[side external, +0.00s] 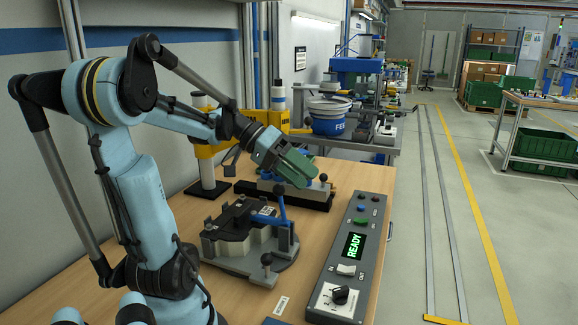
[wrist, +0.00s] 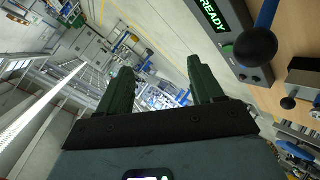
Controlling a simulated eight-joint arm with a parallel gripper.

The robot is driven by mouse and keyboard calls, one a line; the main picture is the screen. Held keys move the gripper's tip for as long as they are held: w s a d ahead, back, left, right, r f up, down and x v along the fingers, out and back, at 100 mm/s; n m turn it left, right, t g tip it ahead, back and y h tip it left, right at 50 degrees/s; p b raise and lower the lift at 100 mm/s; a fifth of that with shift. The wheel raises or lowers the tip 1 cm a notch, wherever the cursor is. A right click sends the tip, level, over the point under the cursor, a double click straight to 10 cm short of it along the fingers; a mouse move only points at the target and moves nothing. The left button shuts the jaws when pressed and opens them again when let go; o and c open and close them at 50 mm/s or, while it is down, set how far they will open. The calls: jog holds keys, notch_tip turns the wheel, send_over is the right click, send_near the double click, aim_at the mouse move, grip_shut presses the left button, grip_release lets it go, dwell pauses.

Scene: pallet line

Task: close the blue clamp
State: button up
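The blue clamp (side external: 283,207) sits at the right side of a grey and black fixture (side external: 235,240) on the wooden bench. Its blue lever stands nearly upright, and its top end is close to my gripper in the side view. In the wrist view a blue lever (wrist: 267,14) with a dark ball knob (wrist: 255,46) shows at the upper right, outside the fingers. My gripper (side external: 298,170) is above and behind the clamp in the side view. Its two green fingers are spread apart in the wrist view (wrist: 158,69), with nothing between them.
A grey control box (side external: 350,255) with a READY display, buttons and a dial stands right of the fixture. Another device with a black base (side external: 285,196) and blue parts stands behind the fixture.

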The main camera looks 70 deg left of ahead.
jog(key=d+r, duration=0.5)
jog(key=d, duration=0.3)
jog(key=shift+w+d, duration=0.15)
jog(key=shift+d, duration=0.2)
jog(key=d+f+m+y, duration=0.1)
jog(key=d+f+y, duration=0.2)
jog(key=f, duration=0.3)
jog(key=d+f+m+g+y, duration=0.1)
jog(key=d+f+y, duration=0.2)
jog(key=f, duration=0.3)
jog(key=shift+w+f+m+y, duration=0.2)
jog(key=shift+w+m+y, duration=0.15)
jog(key=shift+y, duration=0.35)
